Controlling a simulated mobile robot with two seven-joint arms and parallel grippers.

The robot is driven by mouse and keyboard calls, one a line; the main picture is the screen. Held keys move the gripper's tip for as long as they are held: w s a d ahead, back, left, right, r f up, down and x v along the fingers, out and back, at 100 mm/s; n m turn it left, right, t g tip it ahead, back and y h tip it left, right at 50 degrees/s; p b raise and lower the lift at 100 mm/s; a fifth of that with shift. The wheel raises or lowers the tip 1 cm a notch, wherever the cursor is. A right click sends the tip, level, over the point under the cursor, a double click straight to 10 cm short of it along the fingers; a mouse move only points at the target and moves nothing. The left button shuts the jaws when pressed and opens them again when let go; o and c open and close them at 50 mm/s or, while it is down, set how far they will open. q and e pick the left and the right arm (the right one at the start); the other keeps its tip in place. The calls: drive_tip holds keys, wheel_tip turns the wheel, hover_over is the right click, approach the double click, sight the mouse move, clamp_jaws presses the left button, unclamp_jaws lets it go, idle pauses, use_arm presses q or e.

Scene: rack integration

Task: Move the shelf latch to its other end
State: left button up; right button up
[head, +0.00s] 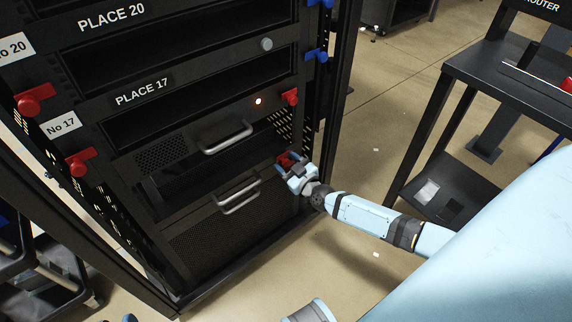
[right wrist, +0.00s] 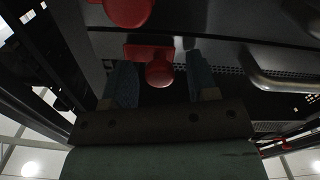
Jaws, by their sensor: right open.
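The rack (head: 112,128) carries several red latches on its front posts. One small red latch (head: 284,160) on the right post, beside the lower open bay, is at my right gripper (head: 291,168). In the right wrist view the red latch (right wrist: 159,73) has a round knob on a flat plate. It shows between the two blue fingertips of my right gripper (right wrist: 162,88), which is open; I cannot tell whether they touch it. A blue scrap at the bottom edge of the head view may be my left gripper (head: 128,319), too little to judge.
Another red latch (head: 290,97) sits higher on the right post. Two red latches (head: 34,99) (head: 78,161) are on the left post. Two drawer handles (head: 226,136) (head: 237,195) stick out left of my right gripper. A black table (head: 478,68) stands at the right, with open floor between.

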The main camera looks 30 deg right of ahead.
drive_tip(key=shift+w, duration=0.25)
clamp_jaws()
drive_tip(key=shift+w+d, duration=0.1)
drive_tip(key=shift+d, duration=1.2)
unclamp_jaws()
drive_tip(key=shift+d, duration=0.1)
